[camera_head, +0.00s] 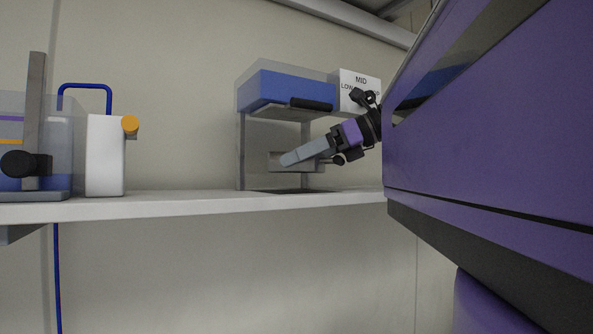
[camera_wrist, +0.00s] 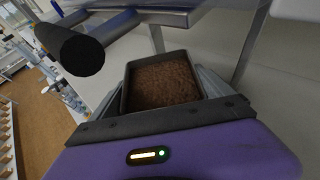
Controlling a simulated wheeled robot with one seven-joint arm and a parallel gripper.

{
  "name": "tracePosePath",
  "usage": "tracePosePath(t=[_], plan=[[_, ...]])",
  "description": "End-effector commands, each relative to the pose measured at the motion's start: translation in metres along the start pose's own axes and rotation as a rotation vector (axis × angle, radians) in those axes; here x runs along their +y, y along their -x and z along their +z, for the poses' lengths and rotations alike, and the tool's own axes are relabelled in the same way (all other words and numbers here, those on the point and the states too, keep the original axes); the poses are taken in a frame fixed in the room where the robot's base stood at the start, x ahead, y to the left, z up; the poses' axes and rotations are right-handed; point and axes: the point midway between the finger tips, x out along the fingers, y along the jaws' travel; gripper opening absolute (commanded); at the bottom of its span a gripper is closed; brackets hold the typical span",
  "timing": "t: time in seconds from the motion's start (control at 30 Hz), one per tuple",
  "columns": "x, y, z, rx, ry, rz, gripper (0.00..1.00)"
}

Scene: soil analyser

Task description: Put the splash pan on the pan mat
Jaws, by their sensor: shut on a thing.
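The splash pan, a dark grey rectangular pan (camera_wrist: 129,88), holds brown soil-like material in the wrist view. My gripper (camera_head: 297,155) is shut on the pan, with a finger at each side in the wrist view. In the head view the pan (camera_head: 306,168) is partly hidden behind my finger and is held above the shelf, under a raised blue tank. A thin dark flat patch, which looks like the pan mat (camera_head: 285,191), lies on the shelf below the pan. The mat cannot be made out in the wrist view.
The blue tank (camera_head: 283,87) stands on grey posts, with a black cylinder at its front and a white labelled box (camera_head: 355,92) beside it. A post (camera_head: 241,150) stands left of the pan. A white container (camera_head: 104,155) stands further left on the white shelf (camera_head: 185,206), with clear room between.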

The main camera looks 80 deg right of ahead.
Motion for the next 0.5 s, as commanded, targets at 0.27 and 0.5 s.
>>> tracePosePath(t=[0.27, 0.5], plan=[[-0.001, -0.015, -0.005, -0.002, -0.002, 0.000, 0.26], [0.000, -0.024, -0.026, -0.003, -0.001, -0.001, 0.26]])
